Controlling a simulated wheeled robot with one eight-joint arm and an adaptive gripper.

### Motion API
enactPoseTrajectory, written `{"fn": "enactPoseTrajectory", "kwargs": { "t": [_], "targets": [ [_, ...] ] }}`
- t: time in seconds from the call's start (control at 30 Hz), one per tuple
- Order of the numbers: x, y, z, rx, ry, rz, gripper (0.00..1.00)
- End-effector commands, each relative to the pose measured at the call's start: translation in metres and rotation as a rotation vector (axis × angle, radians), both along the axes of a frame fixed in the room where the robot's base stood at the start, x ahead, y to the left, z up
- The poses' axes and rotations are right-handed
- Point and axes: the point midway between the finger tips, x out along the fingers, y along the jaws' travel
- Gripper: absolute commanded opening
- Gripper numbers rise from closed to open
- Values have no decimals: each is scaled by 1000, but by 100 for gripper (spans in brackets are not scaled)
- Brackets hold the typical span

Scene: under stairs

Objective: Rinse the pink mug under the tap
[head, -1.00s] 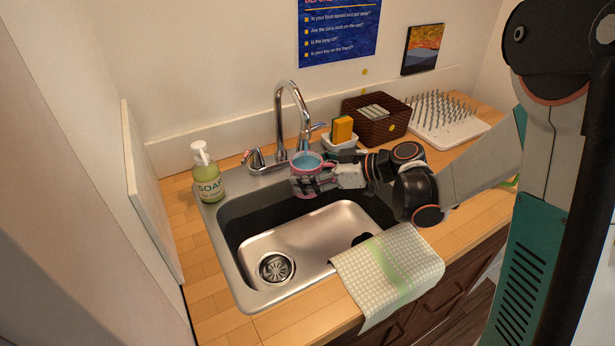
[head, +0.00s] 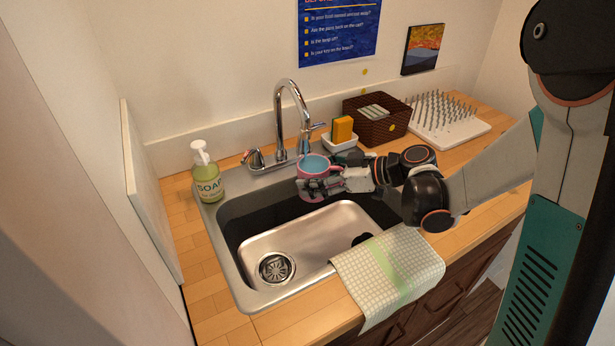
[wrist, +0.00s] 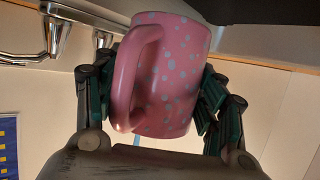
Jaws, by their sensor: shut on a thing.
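The pink mug (head: 314,175) with pale blue dots is held above the sink, just below and slightly right of the tap's spout. Its mouth faces up and the inside looks blue; I cannot tell whether that is water. My gripper (head: 312,187) reaches in from the right and is shut on it. In the wrist view, the fingers (wrist: 158,95) sit on both sides of the mug (wrist: 180,72), with its handle toward the camera. The chrome tap (head: 281,110) arches over the sink's back edge. I see no clear water stream.
The steel sink (head: 229,258) has an empty basin below the mug. A soap bottle (head: 208,180) stands at its left corner. A sponge (head: 342,129) in a white holder, a brown basket (head: 370,128) and a drying rack (head: 455,131) are behind. A cloth (head: 388,275) hangs over the front edge.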

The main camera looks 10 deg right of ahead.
Motion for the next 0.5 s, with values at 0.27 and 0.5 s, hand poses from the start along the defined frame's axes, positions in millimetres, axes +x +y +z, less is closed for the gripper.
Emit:
{"fn": "enactPoseTrajectory", "kwargs": {
  "t": [0.27, 0.5],
  "targets": [
    [-15, -4, 0, 1, 0, -1, 21],
    [-27, -8, 0, 2, 0, -1, 21]
  ]
}}
